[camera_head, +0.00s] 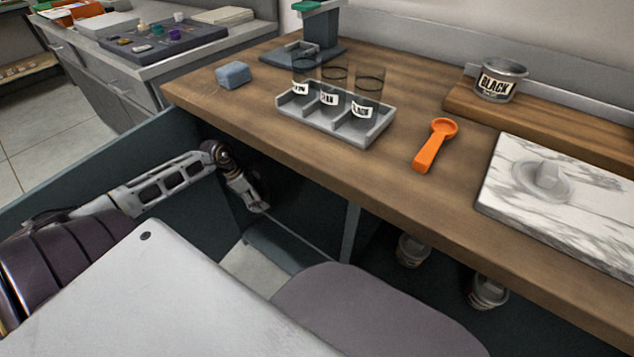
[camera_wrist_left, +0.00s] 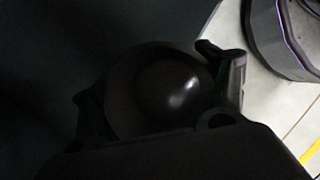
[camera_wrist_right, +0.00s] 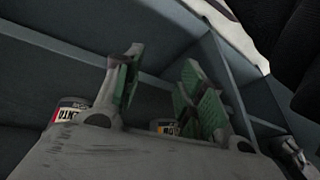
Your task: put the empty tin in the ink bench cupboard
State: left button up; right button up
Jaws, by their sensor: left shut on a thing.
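A tin labelled BLACK (camera_head: 498,80) stands on the wooden board at the back right of the bench. My left gripper (camera_head: 258,198) is low at the bench's front, by the dark cupboard panels. In the left wrist view, my left gripper (camera_wrist_left: 160,88) is shut around a dark, round, shiny thing (camera_wrist_left: 165,95); shadow hides what it is. My right gripper (camera_wrist_right: 164,82), with green pads, is open and empty among grey cupboard panels. Two labelled tins (camera_wrist_right: 70,112) (camera_wrist_right: 165,127) show partly behind it. The right gripper is not seen in the head view.
Two tins (camera_head: 412,250) (camera_head: 487,291) sit below the bench top (camera_head: 420,195). On the bench are a tray of glass jars (camera_head: 345,128), an orange spoon (camera_head: 436,145), a blue sponge (camera_head: 233,75) and a marble slab (camera_head: 515,195). A teal panel (camera_head: 110,160) stands at the left.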

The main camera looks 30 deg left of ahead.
pick_arm(q)
jog(key=shift+w+d+b, duration=0.6)
jog(key=shift+w+d, duration=0.55)
jog(key=shift+d, duration=0.1)
jog(key=shift+w+d+r+b, duration=0.1)
jog(key=shift+w+d+b, duration=0.2)
jog(key=shift+w+d, duration=0.7)
jog(key=shift+d, duration=0.15)
jog(key=shift+w+d+b, duration=0.45)
jog(key=shift+w+d, duration=0.15)
jog(key=shift+d, duration=0.1)
jog(key=shift+w+d, duration=0.45)
jog(key=shift+d, duration=0.05)
jog(key=shift+w+d+b, duration=0.6)
jog(key=shift+w+d, duration=0.3)
jog(key=shift+d, duration=0.1)
jog(key=shift+w+d+b, duration=0.4)
jog(key=shift+w+d, duration=0.55)
jog(key=shift+d, duration=0.2)
jog(key=shift+w+d, duration=0.5)
jog(key=shift+d, duration=0.05)
jog(key=shift+w+d+b, duration=0.35)
jog(key=shift+w+d, duration=0.05)
jog(key=shift+d, duration=0.05)
pick_arm(e)
notch_tip(320, 180, down, 11)
jog(key=a+m+t+y, duration=0.1)
jog(key=a+t, duration=0.1)
jog(key=shift+w+a, duration=0.2)
jog(key=shift+w, duration=0.05)
